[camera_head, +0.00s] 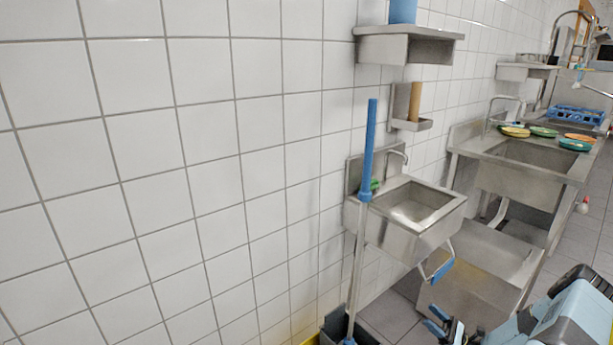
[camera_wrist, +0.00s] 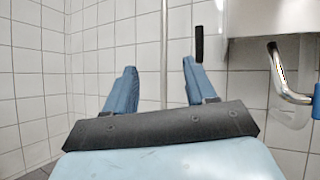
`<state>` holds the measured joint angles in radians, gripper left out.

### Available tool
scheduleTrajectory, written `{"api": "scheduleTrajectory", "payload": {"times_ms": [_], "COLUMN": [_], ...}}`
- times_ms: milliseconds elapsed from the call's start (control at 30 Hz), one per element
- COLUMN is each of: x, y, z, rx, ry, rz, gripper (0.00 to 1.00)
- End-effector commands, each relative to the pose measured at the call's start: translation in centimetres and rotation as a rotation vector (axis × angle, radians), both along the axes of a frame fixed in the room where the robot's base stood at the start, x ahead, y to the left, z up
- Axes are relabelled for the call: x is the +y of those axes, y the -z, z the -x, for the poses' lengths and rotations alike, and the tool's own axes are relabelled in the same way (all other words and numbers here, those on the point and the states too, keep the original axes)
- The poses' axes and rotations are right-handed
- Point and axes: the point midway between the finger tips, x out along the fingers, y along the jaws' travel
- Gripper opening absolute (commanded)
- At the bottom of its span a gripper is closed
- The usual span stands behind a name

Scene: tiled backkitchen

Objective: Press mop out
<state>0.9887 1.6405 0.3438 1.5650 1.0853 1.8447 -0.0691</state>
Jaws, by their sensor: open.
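The mop stands nearly upright left of the small sink, with a blue upper handle (camera_head: 368,150) and a grey pole (camera_head: 357,270). Its foot goes into a dark bucket (camera_head: 335,322) with yellow edges at the bottom of the head view, mostly cut off; the mop head is hidden. My gripper (camera_head: 446,328) is open and empty at the lower right, apart from the mop. In the wrist view, the thin grey pole (camera_wrist: 164,40) shows beyond the gap between my fingers (camera_wrist: 160,75). A short black upright grip (camera_wrist: 199,44) shows beyond the right finger; what it belongs to is unclear.
A small steel sink (camera_head: 410,215) hangs on the tiled wall, with a blue-gripped metal bar (camera_head: 441,270) below it. Steel shelves (camera_head: 405,45) are above. A larger sink counter (camera_head: 530,160) with several coloured plates stands at right. The wall at left is bare.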

Motion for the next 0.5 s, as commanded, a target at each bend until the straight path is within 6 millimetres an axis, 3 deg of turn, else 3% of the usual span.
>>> {"api": "scheduleTrajectory", "payload": {"times_ms": [33, 500], "x": [0.2, 3.5], "y": [-1.4, -12.1], "z": [-0.5, -2.4], "rx": [-0.008, -0.065], "ry": [-0.035, -0.319], "rz": [0.038, 0.391], "gripper": [0.56, 0.56]}}
